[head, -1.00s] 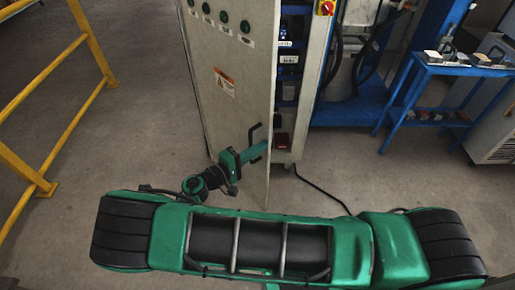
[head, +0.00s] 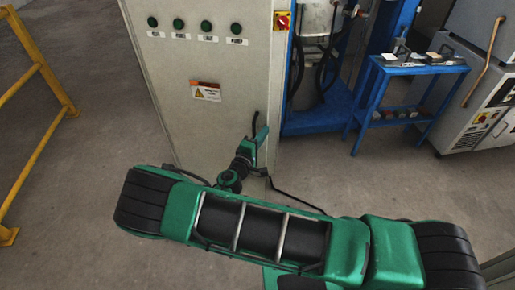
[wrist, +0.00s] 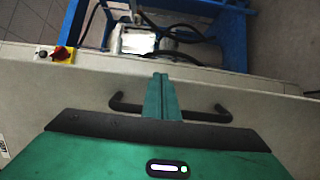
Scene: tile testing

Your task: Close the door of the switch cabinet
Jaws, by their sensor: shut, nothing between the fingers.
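The switch cabinet door (head: 205,125) is a tall grey panel with several green buttons near its top and a warning label. It lies across the cabinet's front, and no inside shelves show. Whether it is fully latched I cannot tell. My gripper (head: 262,135) is shut and empty at the door's right side, close to the black handle (head: 255,124). In the wrist view my shut gripper fingers (wrist: 160,85) lie over the middle of the handle (wrist: 126,104), whose two ends show on either side. Contact with the door cannot be made out.
A red and yellow switch (head: 283,20) sits at the cabinet's upper right. A blue table (head: 415,67) and blue frame stand to the right. A yellow railing (head: 42,70) stands at the left. Open floor lies left and right of the cabinet.

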